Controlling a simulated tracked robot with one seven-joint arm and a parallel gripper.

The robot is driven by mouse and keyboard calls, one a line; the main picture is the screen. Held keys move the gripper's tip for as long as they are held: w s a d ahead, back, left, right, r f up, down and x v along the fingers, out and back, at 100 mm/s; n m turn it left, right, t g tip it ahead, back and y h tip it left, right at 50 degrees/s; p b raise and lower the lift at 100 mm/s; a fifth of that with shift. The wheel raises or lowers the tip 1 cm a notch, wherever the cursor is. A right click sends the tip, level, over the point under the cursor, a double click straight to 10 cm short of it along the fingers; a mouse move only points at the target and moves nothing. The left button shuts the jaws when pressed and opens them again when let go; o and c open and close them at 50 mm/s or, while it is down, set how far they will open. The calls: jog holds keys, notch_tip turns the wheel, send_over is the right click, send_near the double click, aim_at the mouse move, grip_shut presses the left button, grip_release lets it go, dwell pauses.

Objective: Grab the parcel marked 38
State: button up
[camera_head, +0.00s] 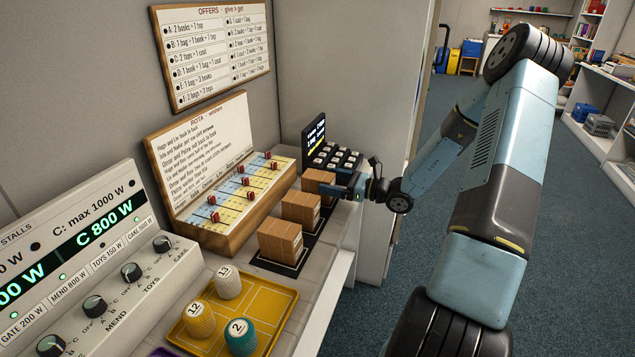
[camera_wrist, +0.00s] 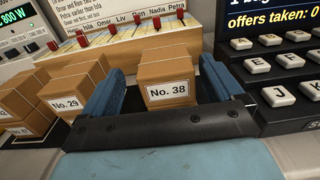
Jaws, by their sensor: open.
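The parcel marked 38 (camera_wrist: 168,75) is a brown cardboard box with a white "No. 38" label facing the wrist camera. It stands upright at the end of the parcel row nearest the keypad. In the head view the farthest parcel in the row (camera_head: 318,183) is beside my gripper (camera_head: 345,188), which partly covers it. In the wrist view my gripper (camera_wrist: 162,90) is open, its two blue fingers to the left and right of parcel 38. A gap shows on each side of the parcel. Its lower edge comes close to the dark gripper body; contact there cannot be told.
The parcel marked 29 (camera_wrist: 68,95) stands just left of my left finger. A keypad with a screen (camera_wrist: 275,65) is close on the right. The rota board (camera_head: 235,210) with red pegs stands behind the row. A yellow tray (camera_head: 262,318) with numbered pieces is nearer.

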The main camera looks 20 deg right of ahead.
aim_at(318, 175)
jog(key=shift+w+d+x, duration=0.1)
jog(key=shift+w+x, duration=0.05)
jog(key=shift+x, duration=1.15)
jog(key=shift+w+d+x, duration=0.1)
jog(key=shift+w+x, duration=0.05)
jog(key=shift+x, duration=1.2)
jog(key=shift+d+r, duration=0.1)
jog(key=shift+r, duration=0.1)
jog(key=c, duration=1.1)
jog(key=shift+r, duration=0.1)
jog(key=shift+c, duration=0.2)
